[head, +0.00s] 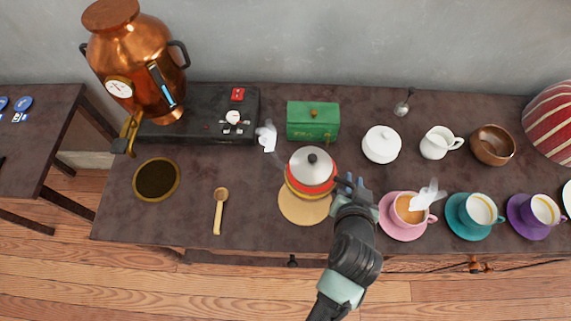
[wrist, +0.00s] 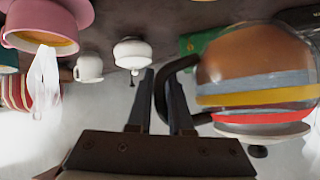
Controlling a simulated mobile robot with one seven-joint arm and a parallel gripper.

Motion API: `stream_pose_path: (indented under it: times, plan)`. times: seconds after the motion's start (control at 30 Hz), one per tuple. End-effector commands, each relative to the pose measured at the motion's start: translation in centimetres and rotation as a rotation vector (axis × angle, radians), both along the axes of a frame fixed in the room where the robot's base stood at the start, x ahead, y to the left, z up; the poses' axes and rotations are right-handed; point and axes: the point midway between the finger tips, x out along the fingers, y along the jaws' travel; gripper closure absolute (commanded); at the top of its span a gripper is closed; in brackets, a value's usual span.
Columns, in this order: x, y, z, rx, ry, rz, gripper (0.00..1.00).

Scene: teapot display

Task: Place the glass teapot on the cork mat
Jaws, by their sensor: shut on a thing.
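The glass teapot (head: 311,168) has a silver lid with a black knob and red and yellow bands. It also shows upside down at the right of the wrist view (wrist: 255,75). My gripper (head: 352,184) comes from the front right and is shut on its dark handle (wrist: 172,75), which lies between the fingers in the wrist view (wrist: 166,95). The round tan cork mat (head: 303,212) is on the table; the teapot overlaps its far part in the head view. I cannot tell whether the teapot's base touches the mat. The teapot looks upright.
A pink cup (head: 408,207) on a saucer stands close right of my gripper, with other cups beyond. A green box (head: 312,121) and a white lidded pot (head: 381,144) stand behind. A wooden spoon (head: 219,210) lies left of the mat, with bare table between.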

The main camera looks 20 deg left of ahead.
Motion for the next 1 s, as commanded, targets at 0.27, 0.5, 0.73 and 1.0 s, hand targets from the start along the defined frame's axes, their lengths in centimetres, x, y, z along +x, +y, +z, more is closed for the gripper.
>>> stream_pose_path:
  times: [0.27, 0.5, 0.73, 1.0]
  plan:
    - [0.3, -0.1, -0.6, 0.004, -0.006, 0.0, 1.0]
    - [0.3, -0.1, -4.4, 0.003, -0.007, -0.001, 1.0]
    - [0.3, -0.1, -6.4, 0.003, -0.008, 0.0, 1.0]
    - [0.3, -0.1, -9.6, 0.004, -0.008, -0.001, 1.0]
